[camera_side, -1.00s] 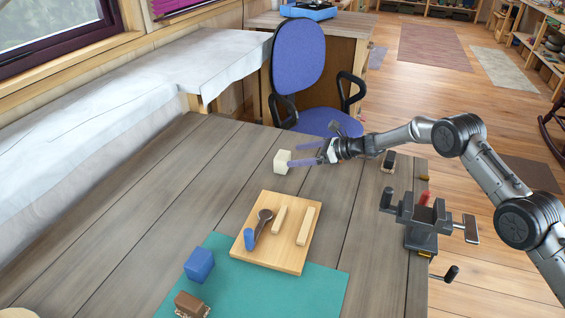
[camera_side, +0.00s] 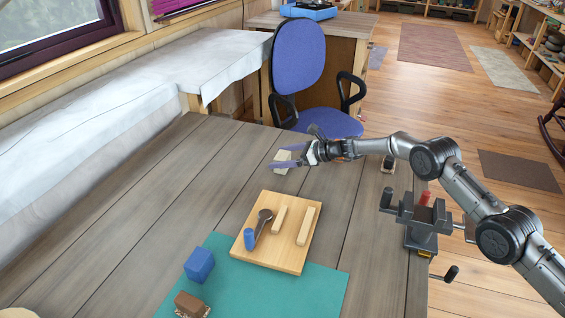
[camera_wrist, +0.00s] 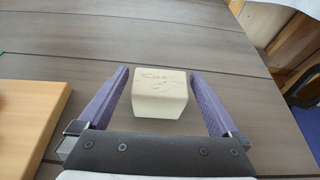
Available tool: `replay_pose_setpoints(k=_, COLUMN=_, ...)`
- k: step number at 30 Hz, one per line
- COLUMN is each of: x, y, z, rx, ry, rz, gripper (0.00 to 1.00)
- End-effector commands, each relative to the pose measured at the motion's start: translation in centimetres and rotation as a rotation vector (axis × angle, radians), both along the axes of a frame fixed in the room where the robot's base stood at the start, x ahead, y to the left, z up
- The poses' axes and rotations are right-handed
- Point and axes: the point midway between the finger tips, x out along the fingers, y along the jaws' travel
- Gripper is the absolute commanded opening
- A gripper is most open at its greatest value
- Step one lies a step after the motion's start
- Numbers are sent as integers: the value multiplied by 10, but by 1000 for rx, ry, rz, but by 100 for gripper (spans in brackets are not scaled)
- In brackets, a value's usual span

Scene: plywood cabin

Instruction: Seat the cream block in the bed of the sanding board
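The cream block (camera_side: 281,168) sits on the grey plank table beyond the sanding board. My gripper (camera_side: 276,158) is open, with its purple fingers at the block. In the wrist view the cream block (camera_wrist: 160,92) shows between the two spread fingers (camera_wrist: 159,76), with a gap on each side. The sanding board (camera_side: 252,226) is a pale wooden board with two raised light strips, a left strip (camera_side: 279,219) and a right strip (camera_side: 306,227). The bare stretch between them is empty. The board's edge also shows at left in the wrist view (camera_wrist: 30,115).
A dark spoon-like tool (camera_side: 263,222) and a blue cylinder (camera_side: 249,239) are on the board's left part. A teal mat (camera_side: 320,288) lies under the board's near side. A vise (camera_side: 421,220) stands at right.

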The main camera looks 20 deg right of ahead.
Motion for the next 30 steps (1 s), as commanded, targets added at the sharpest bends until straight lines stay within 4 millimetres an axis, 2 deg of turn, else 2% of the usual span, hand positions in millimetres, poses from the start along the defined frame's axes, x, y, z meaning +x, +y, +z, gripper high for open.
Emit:
replay_pose_setpoints(k=1, x=0, y=0, z=0, rx=0, ry=0, rz=0, gripper=89)
replay_pose_setpoints(k=2, x=0, y=0, z=0, rx=0, ry=0, rz=0, gripper=84)
replay_pose_setpoints(k=13, x=0, y=-1, z=0, rx=0, ry=0, rz=0, gripper=17)
replay_pose_setpoints(k=25, x=0, y=0, z=7, rx=0, ry=-2, rz=-1, gripper=17)
replay_pose_setpoints(k=30, x=1, y=0, z=30, rx=0, ry=-5, rz=-1, gripper=17)
